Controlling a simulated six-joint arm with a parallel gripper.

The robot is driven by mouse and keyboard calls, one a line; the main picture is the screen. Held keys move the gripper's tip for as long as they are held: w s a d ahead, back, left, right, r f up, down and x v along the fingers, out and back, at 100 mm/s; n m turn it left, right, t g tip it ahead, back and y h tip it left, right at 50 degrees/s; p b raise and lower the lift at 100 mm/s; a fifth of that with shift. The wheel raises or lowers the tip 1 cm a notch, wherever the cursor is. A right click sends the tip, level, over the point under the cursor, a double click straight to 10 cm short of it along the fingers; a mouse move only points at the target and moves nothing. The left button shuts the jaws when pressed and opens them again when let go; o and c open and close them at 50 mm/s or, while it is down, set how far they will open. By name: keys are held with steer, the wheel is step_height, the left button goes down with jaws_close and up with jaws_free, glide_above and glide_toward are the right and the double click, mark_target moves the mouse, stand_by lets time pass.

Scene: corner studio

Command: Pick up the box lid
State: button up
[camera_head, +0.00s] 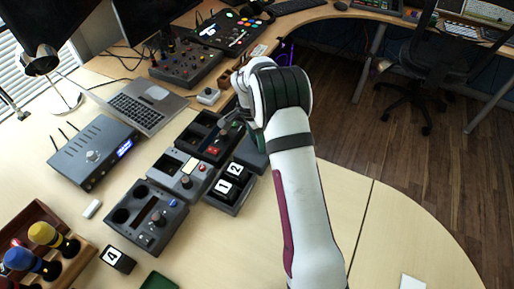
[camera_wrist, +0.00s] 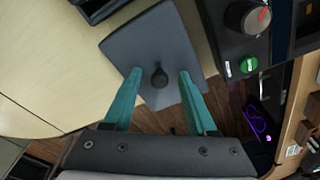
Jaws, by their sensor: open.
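The box lid (camera_wrist: 150,45) is a flat grey square plate with a dark round knob (camera_wrist: 159,78) in its middle. In the wrist view the knob lies between the two teal fingers of my open gripper (camera_wrist: 160,74), with room on both sides. I cannot tell the fingers' exact height over the lid. In the head view part of the grey lid (camera_head: 250,155) shows beside my arm, which hides most of it; only a sliver of teal finger shows there.
Left of the lid stand dark boxes with blocks "1" and "2" (camera_head: 233,185) and control boxes (camera_head: 205,137). In the wrist view a box with a red-marked knob (camera_wrist: 247,16) stands close to the lid's right side. The table's curved edge and the floor lie beyond.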

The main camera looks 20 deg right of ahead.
jaws_close()
stand_by(0.3)
